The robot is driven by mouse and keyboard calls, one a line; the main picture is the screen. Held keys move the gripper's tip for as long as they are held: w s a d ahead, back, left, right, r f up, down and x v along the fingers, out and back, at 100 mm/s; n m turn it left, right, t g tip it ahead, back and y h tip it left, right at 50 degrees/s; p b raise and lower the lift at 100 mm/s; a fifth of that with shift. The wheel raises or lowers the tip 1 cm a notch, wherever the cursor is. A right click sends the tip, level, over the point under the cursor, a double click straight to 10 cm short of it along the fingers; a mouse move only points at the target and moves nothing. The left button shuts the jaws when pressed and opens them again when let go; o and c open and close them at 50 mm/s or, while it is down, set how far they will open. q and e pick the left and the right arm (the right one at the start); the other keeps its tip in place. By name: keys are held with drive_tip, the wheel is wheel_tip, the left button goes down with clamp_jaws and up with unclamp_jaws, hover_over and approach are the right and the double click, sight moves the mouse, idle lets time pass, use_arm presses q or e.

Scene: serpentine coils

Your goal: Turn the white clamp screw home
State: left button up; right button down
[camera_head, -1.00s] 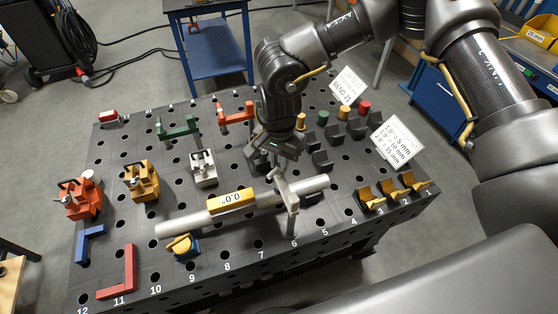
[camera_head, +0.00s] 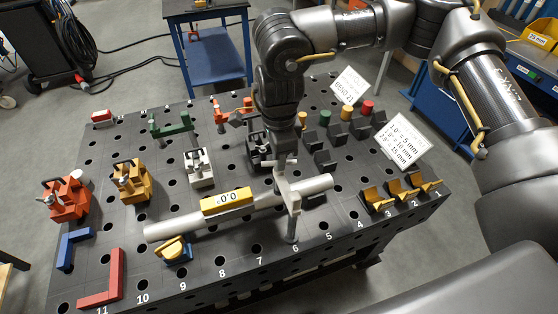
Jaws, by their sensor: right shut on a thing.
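A white clamp (camera_head: 291,200) stands at the right part of the pale tube (camera_head: 185,226), with its bar across the tube and its post going down to the table. My right gripper (camera_head: 285,163) points down onto the top of this clamp and is shut on its screw. The screw itself is mostly hidden by the gripper and wrist, so how far in it is cannot be told. A yellow level (camera_head: 228,200) reading 0.0° lies on the tube, left of the clamp. My left gripper is not in view.
The dark perforated table (camera_head: 235,255) carries red (camera_head: 66,200), yellow (camera_head: 131,182), white (camera_head: 198,168) and black (camera_head: 259,148) toggle clamps. A yellow-topped blue support (camera_head: 176,249) is under the tube's left part. Yellow V-blocks (camera_head: 378,200) stand at the right. Signs (camera_head: 400,140) stand behind.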

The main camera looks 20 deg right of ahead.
drive_tip(key=m+b, duration=0.1)
drive_tip(key=m, duration=0.1)
drive_tip(key=shift+m, duration=0.4)
drive_tip(key=m, duration=0.2)
drive_tip(key=shift+m, duration=0.4)
drive_tip(key=m, duration=0.4)
drive_tip(key=shift+b, duration=0.4)
drive_tip(key=shift+m, duration=2.1)
drive_tip(key=c, duration=1.4)
unclamp_jaws()
drive_tip(key=shift+o, duration=0.2)
wheel_tip(320, 180, up, 11)
drive_tip(key=b, duration=0.2)
